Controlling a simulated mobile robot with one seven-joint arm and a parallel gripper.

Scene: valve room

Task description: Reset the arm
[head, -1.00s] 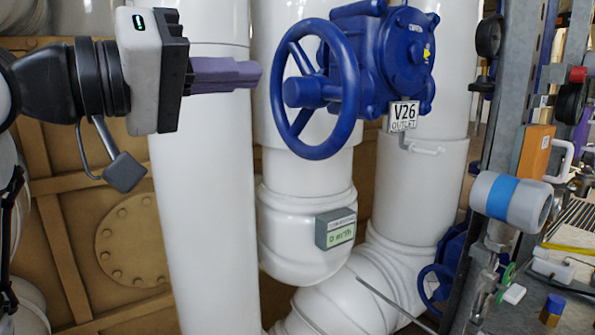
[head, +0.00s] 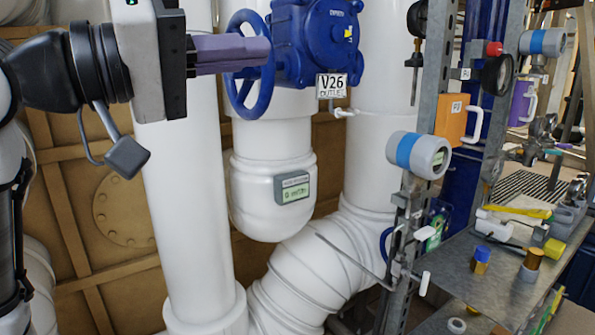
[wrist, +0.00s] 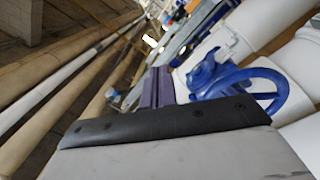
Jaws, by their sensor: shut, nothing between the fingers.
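My gripper (head: 268,54) is at the upper left of the head view, its purple fingers closed together and pointing right. Nothing is held between them. In the head view the fingertips overlap the blue handwheel (head: 240,97) of the valve marked V26; I cannot tell whether they touch it. In the wrist view the shut fingers (wrist: 158,72) point away from the camera, and the blue handwheel (wrist: 262,82) shows to their right with a gap between. My arm reaches in from the left edge of the head view.
Thick white pipes (head: 188,190) stand close behind my gripper. A small green display (head: 292,188) is on one pipe. A metal frame (head: 425,130) carries a blue-banded gauge (head: 418,155) and an orange box (head: 452,118). A cluttered grey shelf (head: 478,275) is at lower right.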

